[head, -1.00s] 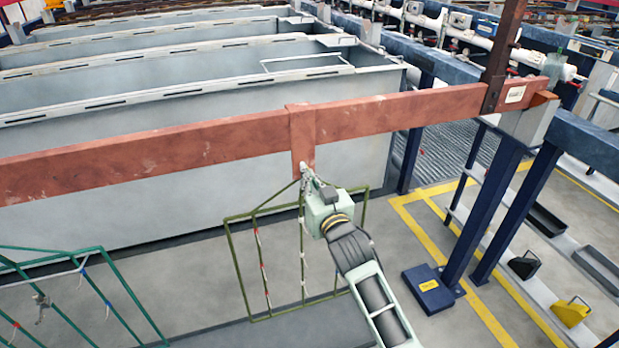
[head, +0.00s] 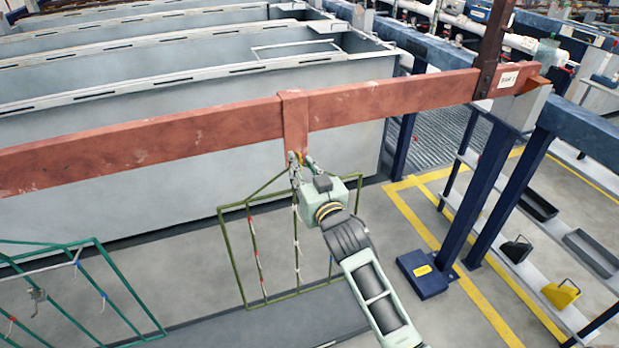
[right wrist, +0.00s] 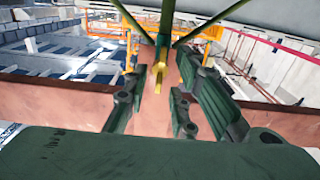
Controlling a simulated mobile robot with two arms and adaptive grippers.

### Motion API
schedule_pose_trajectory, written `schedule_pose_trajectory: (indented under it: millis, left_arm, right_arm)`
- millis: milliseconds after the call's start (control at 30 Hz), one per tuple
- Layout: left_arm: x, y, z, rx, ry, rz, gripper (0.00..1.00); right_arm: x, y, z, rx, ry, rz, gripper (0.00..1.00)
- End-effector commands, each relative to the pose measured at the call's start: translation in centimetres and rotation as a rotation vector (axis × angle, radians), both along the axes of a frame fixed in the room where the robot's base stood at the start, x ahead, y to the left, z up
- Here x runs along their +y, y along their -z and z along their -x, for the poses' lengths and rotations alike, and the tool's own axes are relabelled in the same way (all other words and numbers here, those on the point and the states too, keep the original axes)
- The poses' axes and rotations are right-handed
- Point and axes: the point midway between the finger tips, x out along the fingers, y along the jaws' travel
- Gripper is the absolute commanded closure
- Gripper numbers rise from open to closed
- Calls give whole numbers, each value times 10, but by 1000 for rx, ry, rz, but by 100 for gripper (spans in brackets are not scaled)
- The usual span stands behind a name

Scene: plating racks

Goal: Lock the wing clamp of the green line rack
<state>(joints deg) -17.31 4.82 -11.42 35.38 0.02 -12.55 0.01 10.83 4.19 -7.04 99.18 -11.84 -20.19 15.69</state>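An olive-green wire rack (head: 240,258) hangs under the copper-coloured bar (head: 400,97), below its vertical strap (head: 295,128). A small brass-yellow clamp piece (head: 301,159) shows at the strap's lower end, partly hidden by my gripper. My right gripper (head: 302,163) is at the top of this rack with its fingers apart. In the right wrist view the yellow clamp piece (right wrist: 159,76) stands in front of the strap, between and beyond the open fingertips (right wrist: 155,98); green rack rods rise past it. I cannot tell whether the fingers touch it. My left gripper is not in view.
A teal-green rack (head: 115,278) stands at the lower left with a small grey fitting on it. Large grey tanks (head: 190,190) fill the space behind the bar. Blue posts (head: 487,200), a blue box (head: 423,275) and yellow floor lines are to the right.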

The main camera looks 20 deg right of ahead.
Motion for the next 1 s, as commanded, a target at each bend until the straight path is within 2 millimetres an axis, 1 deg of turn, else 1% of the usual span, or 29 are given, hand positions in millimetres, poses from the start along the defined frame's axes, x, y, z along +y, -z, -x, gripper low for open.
schedule_pose_trajectory:
  millis: [167, 300, 400, 500, 600, 700, 1000]
  left_arm:
    - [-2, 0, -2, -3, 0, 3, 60]
    - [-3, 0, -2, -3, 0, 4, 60]
    - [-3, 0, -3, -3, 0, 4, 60]
    - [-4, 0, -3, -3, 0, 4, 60]
    - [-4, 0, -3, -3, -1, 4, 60]
    - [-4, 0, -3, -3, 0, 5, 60]
    - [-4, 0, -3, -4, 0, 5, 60]
  right_arm:
    - [-1, 2, 30, 2, 0, -1, 76]
    - [-2, 2, 62, 4, 0, 0, 76]
    - [-3, 2, 81, 4, 0, 0, 76]
    - [-4, 1, 97, 3, 0, 1, 76]
    - [-4, 1, 107, 2, 0, 1, 76]
    - [-5, 1, 113, 1, 0, 1, 76]
    - [-4, 0, 114, 0, 0, 1, 76]
